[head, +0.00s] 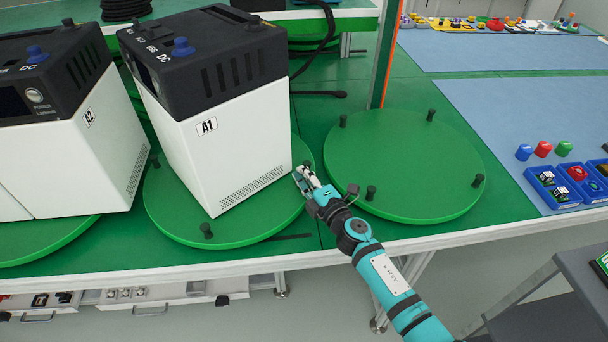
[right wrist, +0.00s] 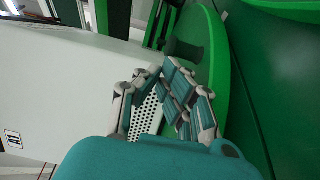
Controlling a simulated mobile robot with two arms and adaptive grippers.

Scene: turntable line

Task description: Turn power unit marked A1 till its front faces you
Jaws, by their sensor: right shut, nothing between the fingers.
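The power unit marked A1 (head: 222,150) is a white box with a black top and blue knob. It stands on a green turntable (head: 265,229) with black pegs. A side wall with the A1 label and a vent grille faces the head camera; the panel with the DC marking is turned to the left. My right gripper (head: 304,180) is shut and empty at the turntable's right edge, close to the unit's lower right corner. In the right wrist view its fingers (right wrist: 172,92) overlap the vent grille; I cannot tell whether they touch. My left gripper is not in view.
A second unit marked A2 (head: 82,165) stands close on the left on its own turntable. An empty turntable (head: 400,160) with pegs lies to the right. Blue bins (head: 560,187) and coloured caps sit farther right.

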